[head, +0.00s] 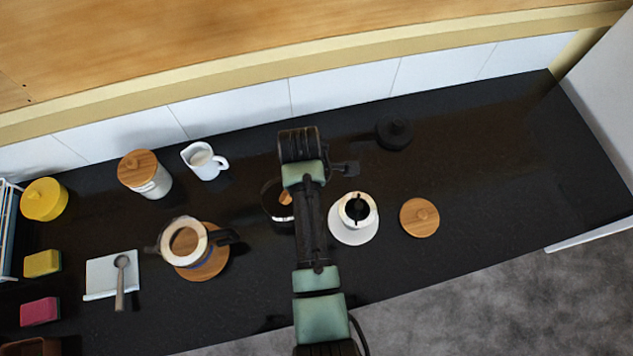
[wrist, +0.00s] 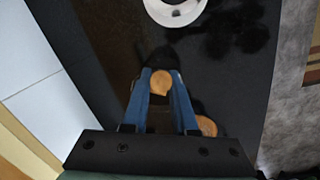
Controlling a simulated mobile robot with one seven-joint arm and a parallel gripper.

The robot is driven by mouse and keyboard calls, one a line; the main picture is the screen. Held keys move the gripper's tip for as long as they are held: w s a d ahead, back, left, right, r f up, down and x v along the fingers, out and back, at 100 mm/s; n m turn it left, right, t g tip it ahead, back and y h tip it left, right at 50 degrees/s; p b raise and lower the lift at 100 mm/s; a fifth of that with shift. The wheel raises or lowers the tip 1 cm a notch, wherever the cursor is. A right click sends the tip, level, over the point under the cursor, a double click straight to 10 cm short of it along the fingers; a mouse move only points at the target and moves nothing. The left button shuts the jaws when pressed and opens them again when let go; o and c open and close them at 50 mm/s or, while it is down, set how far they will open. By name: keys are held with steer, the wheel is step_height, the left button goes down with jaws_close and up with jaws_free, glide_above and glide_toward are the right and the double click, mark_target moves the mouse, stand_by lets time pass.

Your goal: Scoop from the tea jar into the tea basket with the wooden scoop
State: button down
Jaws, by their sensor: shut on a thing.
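My gripper (wrist: 161,76) is shut on a small wooden piece, which I take to be the wooden scoop (wrist: 160,82). Its round pale end shows between the blue fingertips in the wrist view. In the head view my arm covers most of the gripper, and a bit of the scoop (head: 286,197) shows beside it. Below it is a dark round vessel with a shiny rim (head: 283,218), possibly the tea jar, half hidden by the arm. To the left, a pot with a pale rim (head: 206,233) and black handle stands on a wooden trivet (head: 209,268). I cannot clearly make out the tea basket.
A white saucer (head: 345,238) with a pale-rimmed cup (head: 370,203) is right of my arm. A wooden lid (head: 420,217) and a black round object (head: 394,132) lie farther right. A wooden-lidded jar (head: 155,184), white jug (head: 205,162) and spoon (head: 121,280) are left. The far-right counter is clear.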

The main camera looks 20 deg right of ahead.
step_height(320, 180, down, 7)
steer(key=t+y+b, duration=0.2)
steer(key=y+b, duration=0.2)
steer(key=b, duration=0.4)
steer(key=s+d+r+t+y+b, duration=0.1)
steer(key=s+d+r+t+y, duration=0.1)
steer(key=r, duration=0.5)
steer(key=shift+s+d+r+m+t+y, duration=0.15)
steer(key=shift+d+r+m+t+y, duration=0.25)
steer(key=shift+d+t+y, duration=0.9)
steer(key=shift+a+g+y, duration=0.35)
steer(key=shift+g+y, duration=0.05)
steer(key=shift+g, duration=0.1)
